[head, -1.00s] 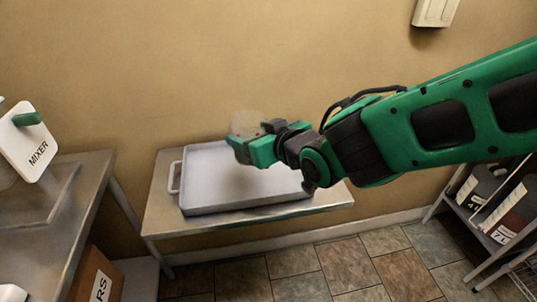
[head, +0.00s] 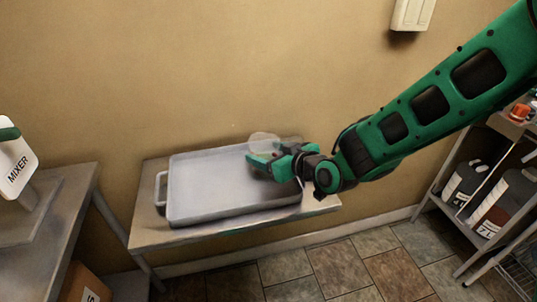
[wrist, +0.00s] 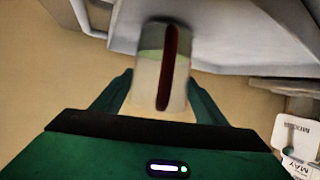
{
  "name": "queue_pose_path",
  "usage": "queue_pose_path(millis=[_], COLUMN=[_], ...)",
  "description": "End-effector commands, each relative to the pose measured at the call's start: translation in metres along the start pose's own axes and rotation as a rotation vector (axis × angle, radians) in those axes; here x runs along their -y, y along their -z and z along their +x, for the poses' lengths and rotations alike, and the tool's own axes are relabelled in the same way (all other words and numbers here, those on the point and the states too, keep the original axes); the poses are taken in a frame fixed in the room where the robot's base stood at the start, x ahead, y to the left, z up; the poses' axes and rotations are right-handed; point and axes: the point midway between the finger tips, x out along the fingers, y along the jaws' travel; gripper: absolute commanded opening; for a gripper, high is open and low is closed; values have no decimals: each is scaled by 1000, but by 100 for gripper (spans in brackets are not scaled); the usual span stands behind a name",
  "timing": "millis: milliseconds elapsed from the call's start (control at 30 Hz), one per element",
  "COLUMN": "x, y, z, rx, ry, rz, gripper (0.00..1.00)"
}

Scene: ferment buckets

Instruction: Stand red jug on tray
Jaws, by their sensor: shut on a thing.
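My gripper (head: 258,163) is shut on a pale, translucent jug (head: 265,140), over the right back part of the grey tray (head: 183,203). In the wrist view the jug (wrist: 146,85) sits between my green fingers and has a dark red upright strip (wrist: 167,68), perhaps its handle. Most of the jug is hidden behind my gripper in the head view. I cannot tell whether its base touches the tray. The tray lies on a metal table (head: 150,235) and looks empty elsewhere.
A bench with a mixer sign (head: 15,160) stands at the left. The wall is close behind the table. The left and front of the tray are clear.

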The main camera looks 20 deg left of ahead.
Motion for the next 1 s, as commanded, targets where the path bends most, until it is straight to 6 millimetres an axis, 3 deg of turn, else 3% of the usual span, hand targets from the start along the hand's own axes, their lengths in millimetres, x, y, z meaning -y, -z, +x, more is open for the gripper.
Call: queue_pose_path(millis=[367,400,467,833,1000], x=[1,1,1,2,1], y=[-6,-6,-6,-3,-3], z=[3,3,2,2,-18], rx=[-1,-1,-1,-2,-2], ry=[1,1,1,2,2], rz=[-1,-1,-1,-1,-2], gripper=[38,71,85,85,85])
